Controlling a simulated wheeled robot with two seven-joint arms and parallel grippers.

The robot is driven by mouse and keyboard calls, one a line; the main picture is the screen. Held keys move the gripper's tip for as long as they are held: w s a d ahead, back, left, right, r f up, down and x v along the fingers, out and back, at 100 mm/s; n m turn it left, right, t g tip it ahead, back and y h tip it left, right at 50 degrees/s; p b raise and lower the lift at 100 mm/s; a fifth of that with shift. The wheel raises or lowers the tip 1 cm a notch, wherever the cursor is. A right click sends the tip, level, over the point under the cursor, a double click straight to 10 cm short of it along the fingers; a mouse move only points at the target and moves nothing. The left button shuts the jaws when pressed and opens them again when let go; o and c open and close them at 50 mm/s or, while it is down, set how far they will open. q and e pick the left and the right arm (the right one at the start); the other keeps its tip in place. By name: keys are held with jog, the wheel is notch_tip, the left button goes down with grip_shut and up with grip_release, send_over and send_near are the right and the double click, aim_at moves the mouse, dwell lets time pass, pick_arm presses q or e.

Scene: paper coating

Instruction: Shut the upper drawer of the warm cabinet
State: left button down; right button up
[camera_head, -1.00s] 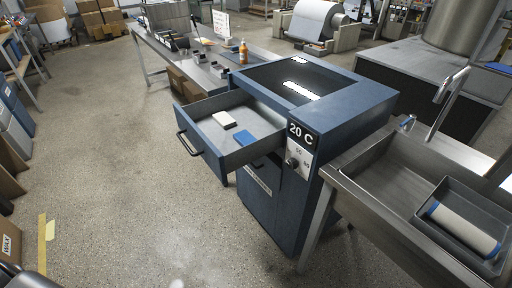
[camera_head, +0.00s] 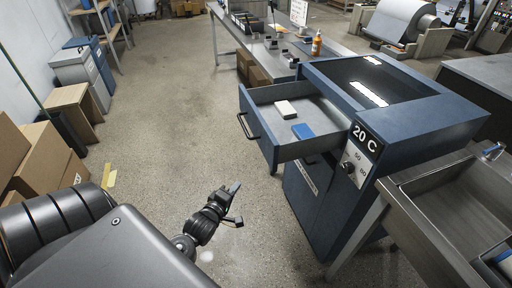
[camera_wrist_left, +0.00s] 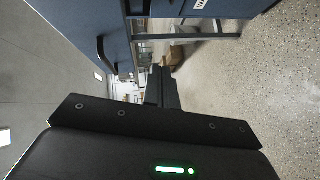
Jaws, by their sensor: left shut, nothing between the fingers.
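The warm cabinet (camera_head: 398,112) is a blue box marked 20 C with a dark glass top. Its upper drawer (camera_head: 262,140) is pulled out to the left, with a black bar handle (camera_head: 246,125) on its front. In the left wrist view the shut fingers (camera_wrist_left: 160,88) point ahead, and the handle (camera_wrist_left: 106,55) shows at the upper left. My right gripper is not in view.
A steel sink bench (camera_head: 440,190) stands against the cabinet's right side. A long worktable (camera_head: 265,50) with an orange bottle (camera_head: 316,44) stands behind. Cardboard boxes (camera_head: 40,160) line the left wall. The floor left of the drawer is clear.

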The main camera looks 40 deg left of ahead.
pick_arm(q)
notch_tip(320, 180, up, 10)
jog(key=n+t, duration=0.2)
jog(key=n, duration=0.1)
jog(key=p, duration=0.2)
send_near(262, 139)
jog(key=w+a, duration=0.2)
jog(key=a, duration=0.1)
jog(key=shift+w+a+f, duration=0.25)
jog(key=shift+w, duration=0.1)
jog(key=w+d, duration=0.1)
jog(key=w, duration=0.1)
jog(key=shift+w+d, duration=0.3)
jog(key=shift+d, duration=0.1)
jog(key=shift+w+d, duration=0.25)
jog(key=shift+w, duration=0.05)
jog(key=shift+f, duration=0.1)
